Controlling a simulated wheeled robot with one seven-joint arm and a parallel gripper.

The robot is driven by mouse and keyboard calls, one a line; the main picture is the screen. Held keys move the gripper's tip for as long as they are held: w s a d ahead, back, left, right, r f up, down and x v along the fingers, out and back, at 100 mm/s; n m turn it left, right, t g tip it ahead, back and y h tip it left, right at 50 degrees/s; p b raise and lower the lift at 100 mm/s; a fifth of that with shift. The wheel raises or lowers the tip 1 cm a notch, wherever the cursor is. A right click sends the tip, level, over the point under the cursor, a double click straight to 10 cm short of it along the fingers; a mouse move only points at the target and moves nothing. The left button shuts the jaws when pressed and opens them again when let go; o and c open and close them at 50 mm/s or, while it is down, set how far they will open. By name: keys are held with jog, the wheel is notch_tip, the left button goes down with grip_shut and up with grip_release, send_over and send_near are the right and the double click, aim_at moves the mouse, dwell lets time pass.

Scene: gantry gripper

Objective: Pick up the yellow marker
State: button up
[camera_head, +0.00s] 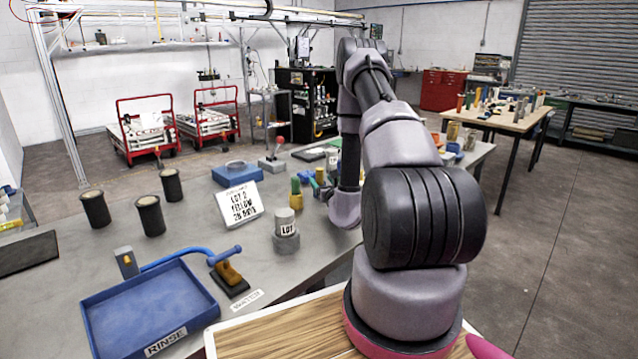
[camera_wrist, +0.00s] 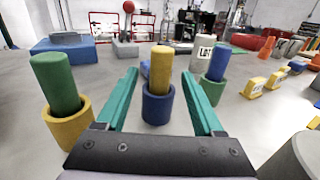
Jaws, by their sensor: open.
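The yellow marker (camera_wrist: 161,70) stands upright in a blue cup (camera_wrist: 157,106) at the centre of the wrist view. My gripper (camera_wrist: 160,76) is open, with its two green fingers reaching forward on either side of the marker. The fingers do not visibly touch it. A green marker (camera_wrist: 56,82) stands in a yellow cup (camera_wrist: 68,124) to the left. A blue marker (camera_wrist: 219,63) stands in a green cup (camera_wrist: 212,89) to the right. In the head view my arm hides much of this area, and the yellow marker cannot be made out clearly.
A sign (camera_head: 239,204) and a grey weight labelled LOT (camera_head: 286,240) stand on the grey table near the markers. A blue tray (camera_head: 150,305) lies at the front left, with dark cylinders (camera_head: 150,216) behind it. Yellow blocks (camera_wrist: 254,87) lie at the right in the wrist view.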

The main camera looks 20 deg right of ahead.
aim_at(317, 173)
jog(key=w, duration=0.5)
jog(key=shift+w+d+r, duration=0.3)
jog(key=shift+w+d, duration=0.1)
grip_shut()
